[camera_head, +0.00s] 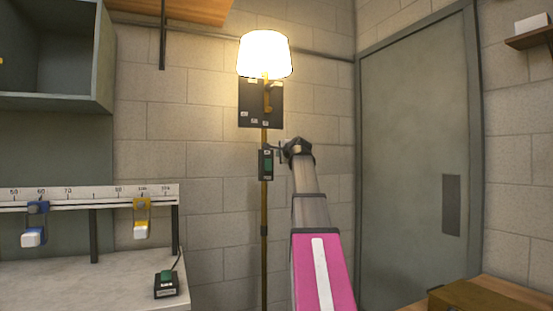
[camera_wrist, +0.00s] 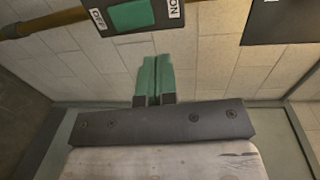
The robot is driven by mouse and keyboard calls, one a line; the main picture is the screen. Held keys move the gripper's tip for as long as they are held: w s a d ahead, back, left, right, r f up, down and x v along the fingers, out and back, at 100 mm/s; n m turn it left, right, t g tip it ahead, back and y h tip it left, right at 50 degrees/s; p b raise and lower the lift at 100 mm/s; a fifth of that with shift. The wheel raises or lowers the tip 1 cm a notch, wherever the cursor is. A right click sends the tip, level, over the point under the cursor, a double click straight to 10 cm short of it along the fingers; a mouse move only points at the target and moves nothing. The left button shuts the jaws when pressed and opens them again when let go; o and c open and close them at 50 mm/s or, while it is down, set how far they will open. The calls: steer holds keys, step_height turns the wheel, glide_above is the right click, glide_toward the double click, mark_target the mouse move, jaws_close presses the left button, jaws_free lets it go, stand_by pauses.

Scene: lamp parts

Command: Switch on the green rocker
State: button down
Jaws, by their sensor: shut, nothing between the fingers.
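A green rocker (camera_wrist: 131,15) sits in a dark switch box with a white plate marked OFF at its left end and ON at its right end in the wrist view. In the head view the green rocker (camera_head: 268,163) is on a box on the lamp's brass pole. The lamp (camera_head: 265,55) above it is lit. My gripper (camera_wrist: 154,60) is shut and empty, its green fingers just below the switch box in the wrist picture. In the head view my gripper (camera_head: 281,150) is just right of the box. I cannot tell whether it touches.
Another green switch (camera_head: 167,279) on a dark base stands on the bench at left. A dark panel (camera_head: 260,103) is behind the pole above the box. A scale rail (camera_head: 90,194) carries blue and yellow sliders. A grey door (camera_head: 410,150) stands at right.

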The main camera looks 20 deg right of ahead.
steer(key=s, duration=0.2)
steer(key=s+r, duration=0.1)
steer(key=s, duration=0.2)
steer(key=shift+d, duration=0.15)
